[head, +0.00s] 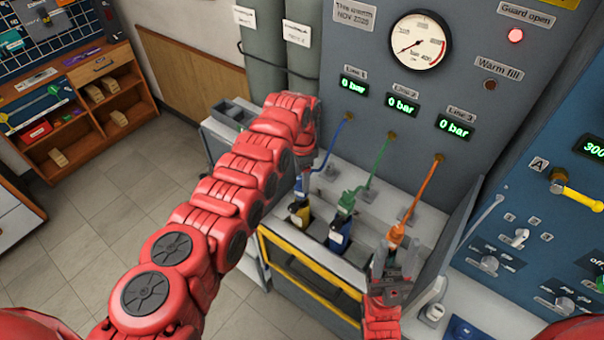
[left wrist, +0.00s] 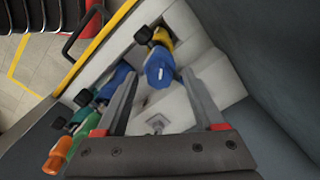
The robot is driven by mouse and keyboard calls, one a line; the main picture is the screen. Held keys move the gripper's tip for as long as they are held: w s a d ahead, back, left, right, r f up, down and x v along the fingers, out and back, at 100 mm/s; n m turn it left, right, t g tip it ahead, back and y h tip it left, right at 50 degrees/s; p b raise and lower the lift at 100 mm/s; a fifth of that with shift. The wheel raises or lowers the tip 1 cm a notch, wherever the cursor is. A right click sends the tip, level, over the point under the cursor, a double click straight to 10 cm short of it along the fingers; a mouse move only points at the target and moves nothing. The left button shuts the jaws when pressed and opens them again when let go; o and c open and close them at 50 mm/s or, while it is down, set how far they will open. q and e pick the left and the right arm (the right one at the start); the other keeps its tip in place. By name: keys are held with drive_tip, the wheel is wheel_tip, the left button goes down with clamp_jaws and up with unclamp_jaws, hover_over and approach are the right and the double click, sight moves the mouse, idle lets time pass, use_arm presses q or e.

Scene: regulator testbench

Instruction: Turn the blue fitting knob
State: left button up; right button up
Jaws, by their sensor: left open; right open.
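The blue fitting knob (left wrist: 160,68) tops the yellow regulator (head: 300,215). Its blue hose (head: 331,145) runs up to the panel in the head view. My left gripper (left wrist: 158,77) is open, with its fingertips on either side of the knob in the left wrist view. Contact cannot be told. In the head view my left arm hides most of that gripper. My right gripper (head: 393,268) is open, close below the orange fitting (head: 396,235); whether its fingers surround the fitting is unclear.
A green fitting (head: 347,200) tops the blue regulator (head: 340,236) in the neighbouring slot. The grey panel stands behind, with a dial gauge (head: 420,42), a red lamp (head: 516,36) and three 0 bar displays. A yellow-edged guard (head: 312,275) runs along the bench front.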

use_arm(q)
clamp_jaws()
idle(0.3)
drive_tip(key=shift+n+b, duration=0.3)
drive_tip(key=shift+b, duration=0.05)
drive_tip(key=shift+f+n+b, duration=0.2)
drive_tip(key=shift+n+b, duration=0.4)
drive_tip(key=shift+b, duration=0.15)
drive_tip(key=n+b, duration=0.6)
drive_tip(key=b, duration=0.1)
drive_tip(key=shift+f+b, duration=0.1)
drive_tip(key=shift+b, duration=0.25)
drive_tip(key=shift+r+n+b, duration=0.2)
drive_tip(key=shift+n+b, duration=0.35)
drive_tip(key=shift+n, duration=0.65)
drive_tip(key=shift+r+n, duration=0.1)
drive_tip(key=shift+n, duration=1)
